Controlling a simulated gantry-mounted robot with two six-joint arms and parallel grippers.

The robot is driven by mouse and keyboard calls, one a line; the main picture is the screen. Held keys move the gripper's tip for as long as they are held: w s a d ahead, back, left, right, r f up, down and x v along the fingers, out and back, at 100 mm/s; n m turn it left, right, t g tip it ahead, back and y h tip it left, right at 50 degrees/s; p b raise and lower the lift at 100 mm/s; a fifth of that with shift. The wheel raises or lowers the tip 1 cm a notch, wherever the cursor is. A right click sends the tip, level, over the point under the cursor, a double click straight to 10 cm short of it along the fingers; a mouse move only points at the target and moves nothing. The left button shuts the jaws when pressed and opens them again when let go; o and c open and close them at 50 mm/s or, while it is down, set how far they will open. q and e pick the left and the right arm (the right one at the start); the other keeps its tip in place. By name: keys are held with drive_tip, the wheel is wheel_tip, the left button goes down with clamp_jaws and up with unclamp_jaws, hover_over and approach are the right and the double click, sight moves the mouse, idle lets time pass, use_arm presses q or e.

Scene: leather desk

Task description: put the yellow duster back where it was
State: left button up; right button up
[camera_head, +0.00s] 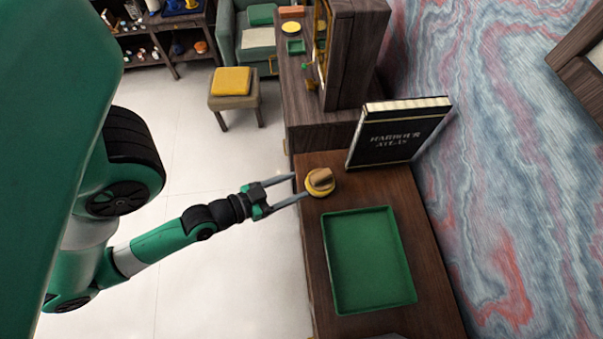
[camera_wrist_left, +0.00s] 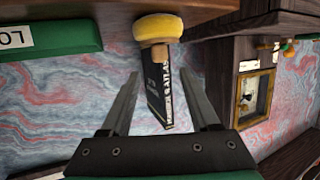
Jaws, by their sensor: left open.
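The yellow duster (camera_head: 320,183), a round yellow pad with a wooden handle on top, sits on the brown desk (camera_head: 312,237) near its left edge, just behind the green tray (camera_head: 366,255). My left gripper (camera_head: 301,186) is open, its two fingers reaching over the desk edge toward the duster, with the tips beside it. In the left wrist view, which is upside down, the duster (camera_wrist_left: 157,27) lies ahead, centred between the spread finger tips (camera_wrist_left: 158,76). Nothing is held. The tray is empty. My right gripper is not in view.
A black book (camera_head: 397,135) stands upright behind the duster. A dark wooden cabinet (camera_head: 350,55) stands farther back on a dresser. The green tray shows a white label in the left wrist view (camera_wrist_left: 55,42). Open floor (camera_head: 240,270) lies left of the desk.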

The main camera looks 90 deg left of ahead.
use_arm(q)
drive_tip(key=shift+r, duration=0.1)
drive_tip(key=w+d+r+m+t+h, duration=0.3)
drive_tip(key=w+r+t, duration=0.5)
drive_tip(key=w+r, duration=1.45)
drive_tip(key=d+r+m+t+h, duration=0.1)
drive_tip(key=d+r+t, duration=0.1)
drive_tip(key=r, duration=0.9)
drive_tip(key=s+d+r+m+t+h, duration=0.1)
drive_tip(key=d+r+t+h, duration=0.1)
drive_tip(key=r, duration=0.9)
drive_tip(key=s+d+r+m+t+h, duration=0.1)
drive_tip(key=d+r, duration=0.3)
drive_tip(key=r, duration=0.7)
drive_tip(key=shift+d+t+h, duration=0.25)
drive_tip(key=shift+t+h, duration=0.35)
drive_tip(key=shift+h, duration=0.1)
drive_tip(key=shift+r, duration=0.1)
